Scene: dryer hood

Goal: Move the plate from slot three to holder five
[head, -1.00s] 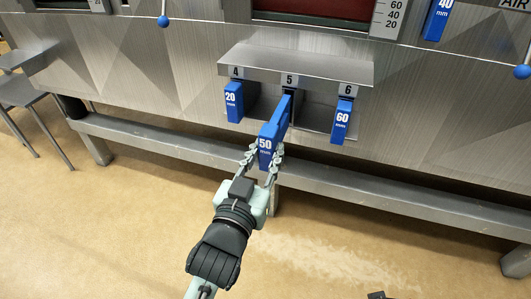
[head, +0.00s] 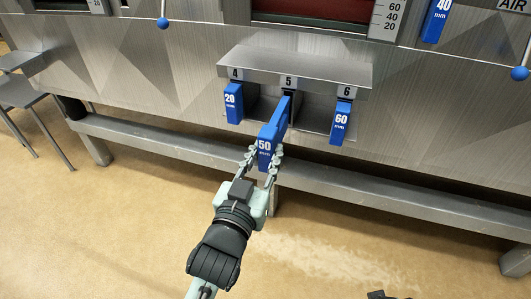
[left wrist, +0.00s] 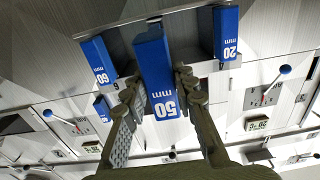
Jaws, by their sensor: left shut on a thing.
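My left gripper (head: 262,160) is shut on the blue 50 mm plate (head: 272,134), gripping its near end. The plate points away from me, its far end at the middle opening of the holder rack, under label 5 (head: 289,82). How deep it sits in holder five is hidden. In the left wrist view the same plate (left wrist: 155,65) lies between the two fingers (left wrist: 160,92). My right gripper's fingers do not show; only a small dark part shows at the bottom edge of the head view.
The rack's metal top (head: 295,68) overhangs the holders. A blue 20 mm plate (head: 234,103) hangs in holder four and a blue 60 mm plate (head: 340,123) in holder six, close on either side. A metal rail (head: 390,192) runs below. A blue 40 mm plate (head: 436,20) is upper right.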

